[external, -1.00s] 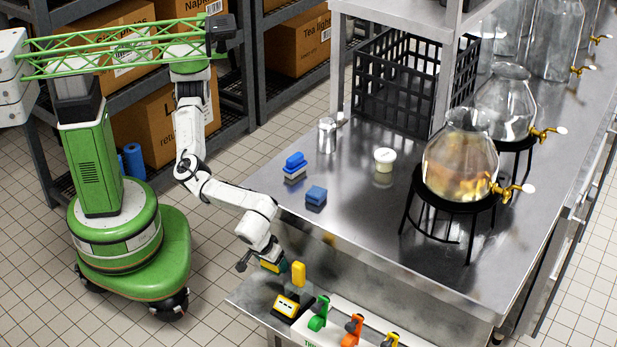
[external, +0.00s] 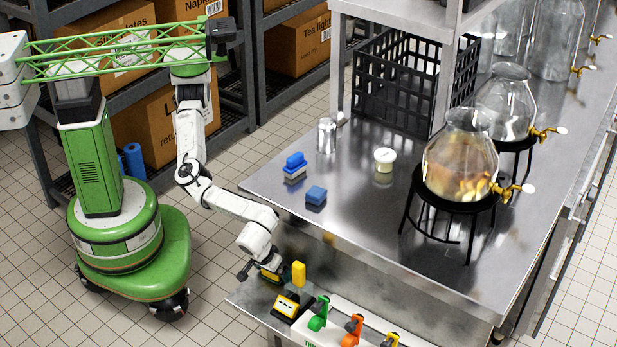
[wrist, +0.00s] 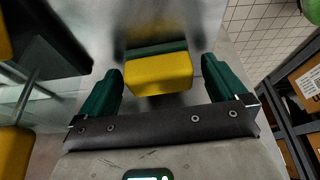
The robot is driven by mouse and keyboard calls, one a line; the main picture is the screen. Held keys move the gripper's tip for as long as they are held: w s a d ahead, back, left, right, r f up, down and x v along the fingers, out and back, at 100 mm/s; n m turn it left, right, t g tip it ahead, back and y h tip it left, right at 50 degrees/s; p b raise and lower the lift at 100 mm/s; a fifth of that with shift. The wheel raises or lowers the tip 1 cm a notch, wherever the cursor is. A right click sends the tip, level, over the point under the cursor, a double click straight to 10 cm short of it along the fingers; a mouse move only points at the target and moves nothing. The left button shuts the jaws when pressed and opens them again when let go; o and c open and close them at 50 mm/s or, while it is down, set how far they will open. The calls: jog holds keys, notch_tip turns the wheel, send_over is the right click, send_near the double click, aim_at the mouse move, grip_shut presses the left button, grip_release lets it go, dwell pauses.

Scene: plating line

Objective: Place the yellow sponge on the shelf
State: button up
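A yellow sponge with a dark green layer (wrist: 160,72) is between the two green fingers of my gripper (wrist: 162,92) in the wrist view. A narrow gap shows on each side of it, so the fingers stand open around it. It appears to rest on the grey metal shelf (wrist: 225,85). In the external view my gripper (external: 270,272) is low over the left end of the lower shelf (external: 250,297), and the sponge is mostly hidden by it there.
A black and yellow device (external: 286,304) with an upright yellow block (external: 298,274) stands close right of my gripper. Green (external: 319,313) and orange (external: 353,328) handled tools follow. Blue brushes or sponges (external: 295,165) lie on the table (external: 345,220) above.

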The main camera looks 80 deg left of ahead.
jog(key=shift+r, duration=0.1)
jog(key=p+v, duration=0.3)
jog(key=v, duration=0.9)
